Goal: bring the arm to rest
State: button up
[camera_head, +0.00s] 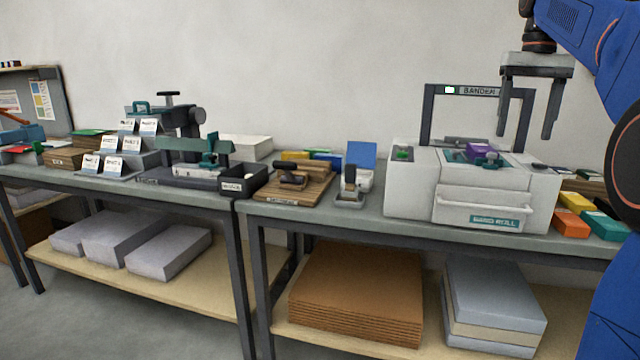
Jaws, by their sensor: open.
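My gripper (530,118) hangs at the upper right of the head view, pointing down. Its two fingers are spread wide apart with nothing between them. It is above the right part of a white bander machine (415,185), in front of the bander's dark upright frame (428,115). My blue arm reaches in from the right edge. A purple object (482,151) sits on the teal top of the bander, below and left of the fingers.
Two grey tables (330,215) stand along the wall. A press (178,125), card stands (112,165), a wooden board (290,188) and a stamp-like tool (349,185) stand left of the bander. Coloured boxes (570,223) lie to its right. The air above the left table is largely clear.

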jog(key=s+a+f+n+t, duration=0.1)
jog(key=s+a+f, duration=0.4)
jog(key=s+f, duration=0.25)
jog(key=s+a+f+n+t, duration=0.1)
jog(key=s+a+f+t, duration=0.1)
jog(key=s+a+f, duration=0.6)
jog(key=s+a+f+t, duration=0.1)
jog(key=s+f, duration=0.5)
jog(key=f, duration=0.5)
jog(key=s+a+f+n, duration=0.1)
jog(key=s+f, duration=0.6)
jog(key=f, duration=0.3)
jog(key=shift+a+f+t, duration=0.2)
jog(key=shift+f+t, duration=0.15)
jog(key=shift+t, duration=0.05)
